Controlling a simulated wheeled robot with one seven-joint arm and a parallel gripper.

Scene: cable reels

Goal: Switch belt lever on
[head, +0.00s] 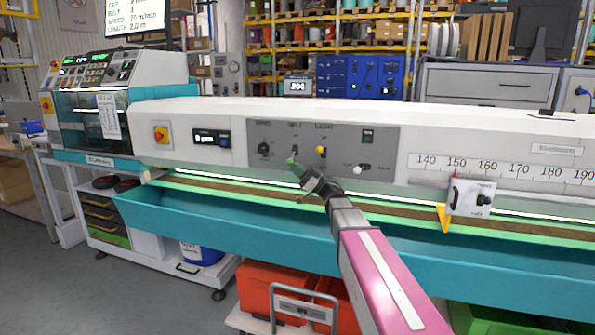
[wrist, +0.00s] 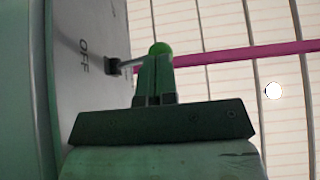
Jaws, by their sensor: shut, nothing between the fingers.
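The belt lever (head: 291,161) has a green ball knob and sits on the grey control panel (head: 375,140), left of a yellow-knobbed lever. It points downward and outward. In the wrist view its green knob (wrist: 160,48) shows at the fingertips, with the dark shaft reaching left to the panel. The word OFF (wrist: 83,57) is printed on the panel near the shaft's base. My gripper (head: 303,171) is shut and empty, its tips right at the green knob. It also shows in the wrist view (wrist: 155,72). I cannot tell whether the fingers touch the knob.
The yellow-knobbed lever (head: 320,150) is close to the right of my gripper. A white-knobbed lever (head: 360,168) is lower right, and a dark dial (head: 264,149) is left. A red-yellow emergency button (head: 161,135) is far left.

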